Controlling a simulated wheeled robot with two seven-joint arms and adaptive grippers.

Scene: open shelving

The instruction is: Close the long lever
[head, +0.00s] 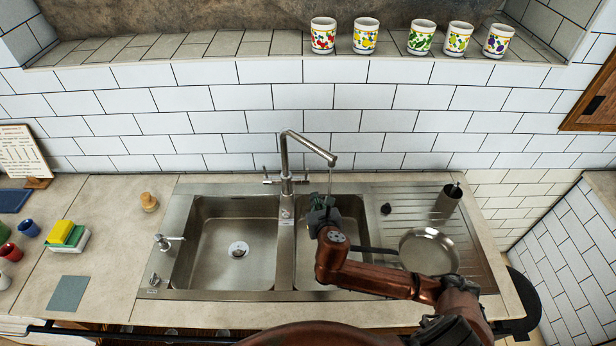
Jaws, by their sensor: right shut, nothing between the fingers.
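A tall steel tap (285,165) stands behind the divider of a double sink, its spout angled to the right. A thin stream of water (330,181) falls from the spout. Small levers show at its base, one on the left (268,181) and one on the right (302,180); I cannot tell surely which is the long one. My right gripper (320,202) is shut and empty, over the right basin (352,208), just below and right of the tap base. It looks apart from the levers. My left gripper is out of view.
Sponges (66,233) and cups lie at the left. Several patterned cups line the ledge above.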

